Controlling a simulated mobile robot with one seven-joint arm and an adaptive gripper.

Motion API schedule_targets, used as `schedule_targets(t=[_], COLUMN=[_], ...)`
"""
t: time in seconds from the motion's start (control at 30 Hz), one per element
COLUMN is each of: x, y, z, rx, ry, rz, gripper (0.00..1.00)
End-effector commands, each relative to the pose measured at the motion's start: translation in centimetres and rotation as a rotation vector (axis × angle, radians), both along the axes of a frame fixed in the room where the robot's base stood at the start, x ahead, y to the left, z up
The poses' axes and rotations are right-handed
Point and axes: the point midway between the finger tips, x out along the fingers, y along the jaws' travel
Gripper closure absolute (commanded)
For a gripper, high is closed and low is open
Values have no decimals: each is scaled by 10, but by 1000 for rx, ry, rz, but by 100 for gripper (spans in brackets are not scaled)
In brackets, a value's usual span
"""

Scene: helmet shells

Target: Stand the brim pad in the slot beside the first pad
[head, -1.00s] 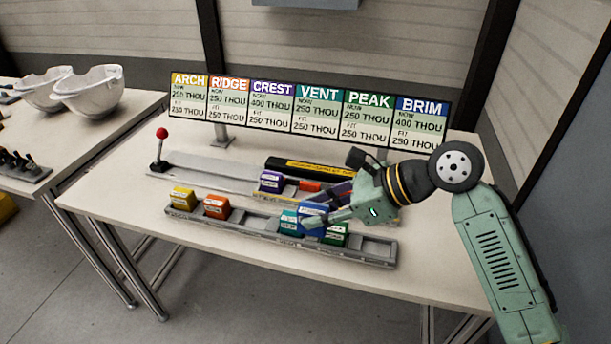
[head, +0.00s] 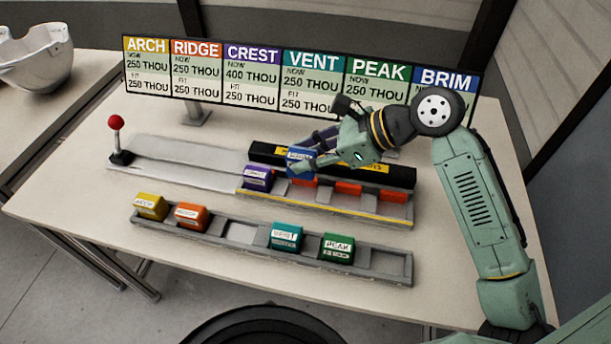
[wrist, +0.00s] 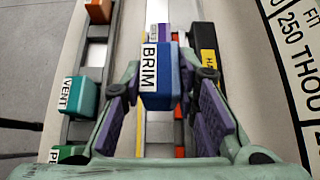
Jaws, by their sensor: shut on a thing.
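The blue brim pad (head: 300,158) is held up in my gripper (head: 302,160), above the back fixture (head: 325,209). The wrist view shows the brim pad (wrist: 160,82) upright between the purple-lined fingers, its BRIM label to the left. The first pad, the purple crest pad (head: 258,178), stands in the leftmost slot of the back fixture. The brim pad is just to its right and higher, over a red-floored slot (head: 303,182) that it and the gripper partly cover. I cannot tell whether its lower edge touches the fixture.
A front rack (head: 345,262) holds the yellow arch (head: 150,206), orange ridge (head: 190,217), teal vent (head: 286,237) and green peak (head: 337,247) pads, with two empty places. A black-and-yellow bar (head: 395,176) runs behind the fixture. A red-knobbed lever (head: 116,123) stands left.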

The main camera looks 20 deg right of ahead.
Motion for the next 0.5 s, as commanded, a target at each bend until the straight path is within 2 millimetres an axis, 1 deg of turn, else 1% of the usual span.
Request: schedule_targets(t=[0.03,0.23,0.4,0.5], x=[0,0,0,0], y=[1,0,0,0], z=[-7,-27,-52,-59], rx=[5,4,4,2], ry=[-1,0,-1,-1], rz=[1,0,-1,1], gripper=[100,100,100,100])
